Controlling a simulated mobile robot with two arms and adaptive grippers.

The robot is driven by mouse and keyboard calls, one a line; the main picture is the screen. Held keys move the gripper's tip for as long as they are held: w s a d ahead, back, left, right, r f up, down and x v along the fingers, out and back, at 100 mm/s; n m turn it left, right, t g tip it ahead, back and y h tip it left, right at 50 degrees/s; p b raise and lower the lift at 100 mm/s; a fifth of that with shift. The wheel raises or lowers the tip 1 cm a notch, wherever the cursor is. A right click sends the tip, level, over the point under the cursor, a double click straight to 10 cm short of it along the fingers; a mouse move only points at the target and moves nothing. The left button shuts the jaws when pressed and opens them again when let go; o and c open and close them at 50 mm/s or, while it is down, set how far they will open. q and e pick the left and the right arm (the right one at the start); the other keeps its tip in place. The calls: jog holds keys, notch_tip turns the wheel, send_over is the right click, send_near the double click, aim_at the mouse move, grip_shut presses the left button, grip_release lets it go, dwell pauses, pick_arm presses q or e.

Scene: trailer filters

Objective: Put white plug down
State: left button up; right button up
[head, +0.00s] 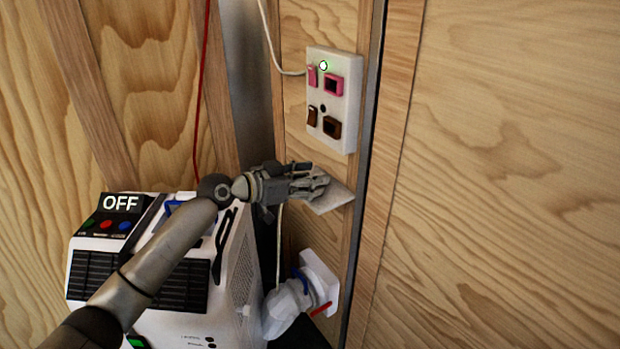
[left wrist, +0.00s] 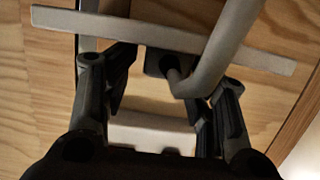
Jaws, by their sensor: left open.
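A white plug-like body (head: 287,308) with blue and red parts sits low by the wall, against a white wall plate (head: 322,277); I cannot tell whether it is fully seated. My left gripper (head: 312,184) is above it, at a small pale flat plate (head: 332,201) on the wood strip. In the left wrist view the gripper (left wrist: 162,78) has its fingers apart. A curved grey rod (left wrist: 222,50) meets a dark block between them, and a pale strip (left wrist: 150,35) crosses beyond. A whitish block (left wrist: 150,132) lies beyond the fingers, its identity unclear. My right gripper is out of view.
A white switch panel (head: 345,85) with pink and brown switches and a lit green light is above the gripper. A white machine marked OFF (head: 120,204) stands at lower left under my arm. A red cord (head: 200,95) hangs behind. The right wall is bare.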

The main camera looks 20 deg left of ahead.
pick_arm(q)
jog(key=shift+a+p, duration=0.15)
jog(key=shift+p, duration=0.4)
jog(key=v, duration=1.2)
jog(key=shift+r+b, duration=0.3)
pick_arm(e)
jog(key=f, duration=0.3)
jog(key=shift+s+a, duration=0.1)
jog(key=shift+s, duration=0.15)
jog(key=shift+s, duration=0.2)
